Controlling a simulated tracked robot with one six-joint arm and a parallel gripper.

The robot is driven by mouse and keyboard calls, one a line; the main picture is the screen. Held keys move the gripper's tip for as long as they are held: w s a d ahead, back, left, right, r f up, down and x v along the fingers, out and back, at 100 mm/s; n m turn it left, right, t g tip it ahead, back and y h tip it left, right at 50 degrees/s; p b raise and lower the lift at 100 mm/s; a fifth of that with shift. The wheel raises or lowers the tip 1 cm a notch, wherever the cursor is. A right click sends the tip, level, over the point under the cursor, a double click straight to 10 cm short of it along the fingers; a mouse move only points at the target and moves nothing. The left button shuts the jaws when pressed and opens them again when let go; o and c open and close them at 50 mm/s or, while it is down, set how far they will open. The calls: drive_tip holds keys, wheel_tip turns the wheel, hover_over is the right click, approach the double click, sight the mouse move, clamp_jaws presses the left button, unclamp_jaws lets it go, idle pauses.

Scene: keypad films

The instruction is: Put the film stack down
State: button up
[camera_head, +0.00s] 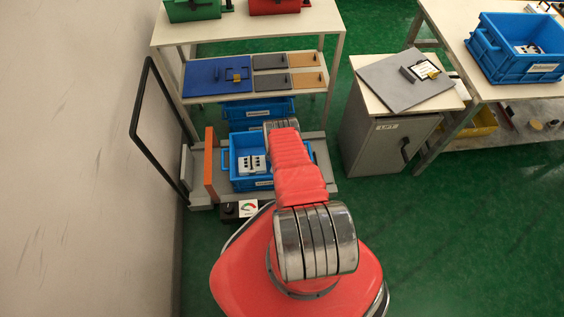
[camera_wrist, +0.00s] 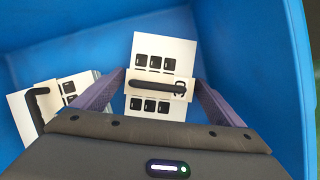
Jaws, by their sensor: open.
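A white film stack (camera_wrist: 152,105) with rows of black keys and a black handle across its middle lies in the blue crate, in the wrist view. My gripper (camera_wrist: 160,84) is open, its two purple fingers one on each side of this stack; I cannot tell if they touch it. A second film stack (camera_wrist: 18,120) with a black handle lies to the left, outside the left finger. The blue crate (camera_wrist: 245,40) surrounds both. In the head view the crate (camera_head: 240,184) stands on the low cart, with white films (camera_head: 252,164) inside; my arm hides part of it and my gripper.
An orange panel (camera_head: 209,163) stands left of the crate on the grey cart (camera_head: 322,165). Behind is a shelf with a blue board (camera_head: 217,76). A grey cabinet (camera_head: 383,140) stands to the right, beside a table with another blue crate (camera_head: 527,68). Green floor is clear at lower right.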

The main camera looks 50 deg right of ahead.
drive_tip(key=shift+r, duration=0.15)
drive_tip(key=v, duration=1.2)
idle(0.7)
idle(0.5)
